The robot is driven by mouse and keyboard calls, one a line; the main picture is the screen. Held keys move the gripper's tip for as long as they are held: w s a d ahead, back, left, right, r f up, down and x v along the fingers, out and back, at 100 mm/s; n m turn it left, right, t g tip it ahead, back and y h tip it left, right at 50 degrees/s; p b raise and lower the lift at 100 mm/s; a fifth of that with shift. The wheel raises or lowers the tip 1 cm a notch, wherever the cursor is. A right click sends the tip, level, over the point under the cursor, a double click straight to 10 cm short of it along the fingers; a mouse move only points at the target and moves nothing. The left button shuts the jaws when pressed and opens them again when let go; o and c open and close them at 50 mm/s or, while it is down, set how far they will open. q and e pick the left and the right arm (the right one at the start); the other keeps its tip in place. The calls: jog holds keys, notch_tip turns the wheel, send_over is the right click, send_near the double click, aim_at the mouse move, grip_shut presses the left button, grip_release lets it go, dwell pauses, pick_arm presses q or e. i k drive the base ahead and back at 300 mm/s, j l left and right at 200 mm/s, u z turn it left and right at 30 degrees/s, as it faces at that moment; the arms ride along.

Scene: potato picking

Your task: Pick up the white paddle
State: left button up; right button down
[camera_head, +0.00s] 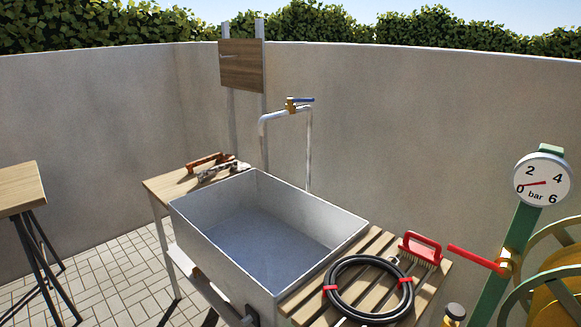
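I cannot make out a white paddle in the head view. Neither of my grippers shows in this view.
A grey sink (197,228) stands under a tap (291,104). Its left board (165,186) holds a brown-handled tool (207,161) and a metallic item (219,171). Its slatted right board (306,289) holds a black hose coil (338,273) and red brush (423,245). A gauge (543,180) stands right.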

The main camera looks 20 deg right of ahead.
aim_at(235, 167)
jog(key=i+j+z, duration=0.2)
jog(key=z, duration=0.25)
jog(key=i+j+z, duration=0.35)
jog(key=z, duration=0.15)
jog(key=i+j+z, duration=0.2)
jog(key=j+z, duration=0.25)
jog(key=i+j+z, duration=0.1)
jog(key=j+z, duration=0.35)
